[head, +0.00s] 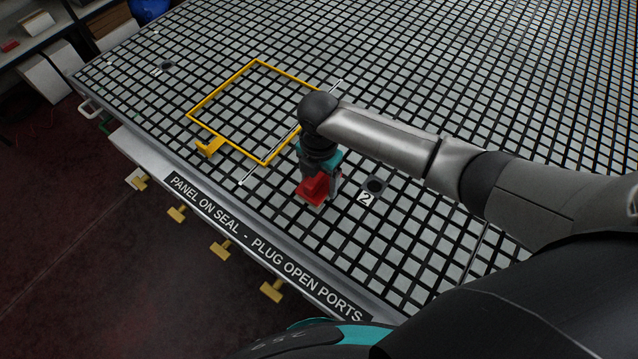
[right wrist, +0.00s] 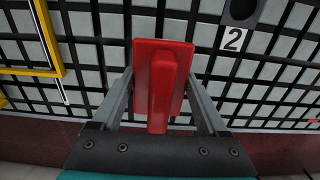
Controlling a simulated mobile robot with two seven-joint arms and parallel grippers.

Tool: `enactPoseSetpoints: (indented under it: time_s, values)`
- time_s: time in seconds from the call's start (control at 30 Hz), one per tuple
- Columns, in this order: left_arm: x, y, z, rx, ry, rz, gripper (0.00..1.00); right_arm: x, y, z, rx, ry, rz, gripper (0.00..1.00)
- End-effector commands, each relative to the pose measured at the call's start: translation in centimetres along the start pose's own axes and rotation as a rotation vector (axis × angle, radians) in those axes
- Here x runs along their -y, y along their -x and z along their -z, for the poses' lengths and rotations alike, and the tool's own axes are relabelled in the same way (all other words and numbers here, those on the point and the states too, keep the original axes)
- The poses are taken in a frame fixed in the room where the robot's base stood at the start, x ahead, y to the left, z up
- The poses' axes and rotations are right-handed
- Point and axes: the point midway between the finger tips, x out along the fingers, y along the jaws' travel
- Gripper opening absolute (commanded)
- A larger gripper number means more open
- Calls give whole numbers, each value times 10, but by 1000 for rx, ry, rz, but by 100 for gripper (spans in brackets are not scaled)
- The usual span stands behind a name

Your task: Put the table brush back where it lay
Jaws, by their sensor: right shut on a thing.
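The table brush (head: 313,190) is red, with a block-shaped body and a raised grip. My right gripper (head: 322,180) points down at it and is shut on its grip. In the right wrist view the brush (right wrist: 142,70) sits between the two grey fingers of the gripper (right wrist: 160,90). It is over the grid near the table's front edge, left of the port marked 2. I cannot tell whether its underside touches the grid. My left gripper is not in view.
The black-lined grid table (head: 440,80) has a yellow frame (head: 225,82) at left, with a thin white rod (head: 262,168) beside it. Port 2 (head: 375,185) is an open dark hole. Yellow clamps (head: 220,249) line the front edge. The grid behind my right arm is clear.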

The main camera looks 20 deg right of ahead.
Motion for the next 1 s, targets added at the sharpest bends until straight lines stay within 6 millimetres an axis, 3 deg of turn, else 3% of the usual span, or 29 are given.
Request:
enactPoseSetpoints:
  time_s: [0.13, 0.53, 0.57, 0.73, 1.0]
  values:
    - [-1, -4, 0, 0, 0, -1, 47, 0, -16, 0, -1, -1, 0, 16]
    - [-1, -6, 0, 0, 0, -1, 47, -1, -20, 0, 0, 0, -2, 16]
    - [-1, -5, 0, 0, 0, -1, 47, 0, -20, 0, 0, 0, -2, 80]
    - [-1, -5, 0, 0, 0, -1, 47, 0, -19, 0, 0, 0, -2, 99]
    - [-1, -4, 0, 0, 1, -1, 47, 0, -18, 0, 0, 0, -1, 100]
